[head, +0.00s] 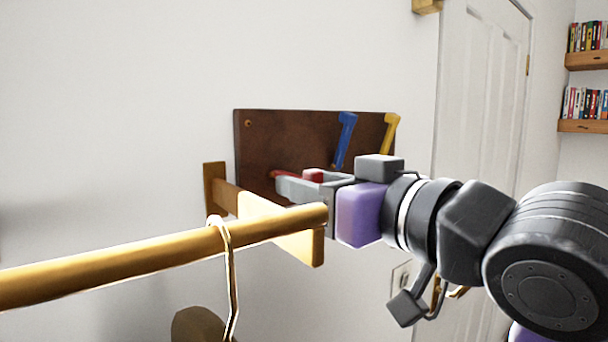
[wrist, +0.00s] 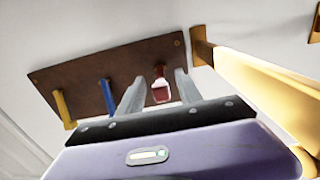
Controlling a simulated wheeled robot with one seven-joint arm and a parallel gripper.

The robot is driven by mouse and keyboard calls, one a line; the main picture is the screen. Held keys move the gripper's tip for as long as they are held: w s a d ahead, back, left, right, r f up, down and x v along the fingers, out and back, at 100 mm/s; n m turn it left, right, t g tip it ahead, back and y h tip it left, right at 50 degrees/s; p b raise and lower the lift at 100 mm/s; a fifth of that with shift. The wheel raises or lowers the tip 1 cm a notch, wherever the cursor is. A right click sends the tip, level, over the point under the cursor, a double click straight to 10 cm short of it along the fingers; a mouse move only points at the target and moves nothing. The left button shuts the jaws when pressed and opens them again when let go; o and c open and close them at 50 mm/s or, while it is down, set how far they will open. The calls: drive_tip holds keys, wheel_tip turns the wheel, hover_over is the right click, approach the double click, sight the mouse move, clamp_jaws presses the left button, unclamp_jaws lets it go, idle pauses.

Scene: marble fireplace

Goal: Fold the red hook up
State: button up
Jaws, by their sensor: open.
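The red hook (head: 285,174) is on a dark brown board (head: 285,135) fixed to the white wall, and it sticks out from the board, partly hidden behind my gripper in the head view. In the wrist view the red hook (wrist: 160,91) shows between my two finger tips, its end pointing toward the camera. My gripper (head: 312,184) is open around the red hook, with a finger on each side; I cannot tell whether they touch it. It also shows in the wrist view (wrist: 159,88). A blue hook (head: 344,140) and a yellow hook (head: 390,134) are on the same board, to the right.
A golden rail (head: 110,262) with a hanger (head: 231,290) crosses the lower left, close in front of my gripper. A wooden bracket (head: 215,188) is on the wall left of the board. A white door (head: 485,100) and book shelves (head: 588,61) are to the right.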

drive_tip(key=shift+x, duration=0.8)
clamp_jaws()
idle(0.9)
